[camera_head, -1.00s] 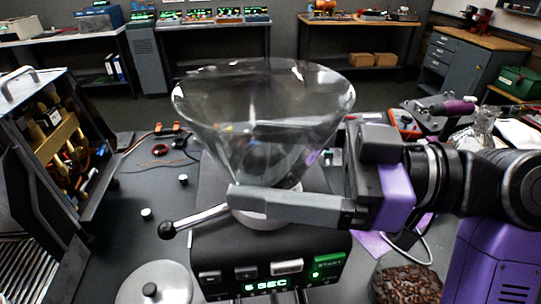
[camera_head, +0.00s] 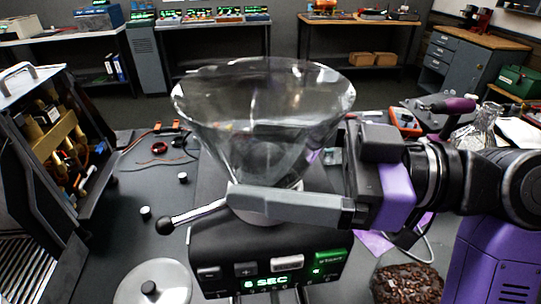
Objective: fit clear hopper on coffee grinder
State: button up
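The clear hopper (camera_head: 262,110) is a wide see-through cone, upright, above the coffee grinder (camera_head: 270,255). The grinder is dark, with a lit front panel reading "6 SEC" and a green button. My gripper (camera_head: 245,199) reaches in from the right, with its grey finger across the front of the hopper's narrow lower end. The other finger is hidden behind the hopper, so the grip is not fully visible. A pale collar (camera_head: 258,216) shows just under the finger at the grinder's top. I cannot tell whether the hopper's neck touches it.
A lever with a black knob (camera_head: 166,226) sticks out left of the grinder. A round grey lid (camera_head: 152,283) lies front left, and a container of coffee beans (camera_head: 407,284) stands front right. An opened machine (camera_head: 55,150) stands at left. Small parts lie on the dark table between.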

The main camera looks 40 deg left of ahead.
jog(key=shift+f, duration=0.2)
jog(key=o, duration=1.8)
jog(key=shift+o, duration=0.2)
jog(key=b+v, duration=0.2)
jog(key=v, duration=0.6)
jog(key=shift+a, duration=0.1)
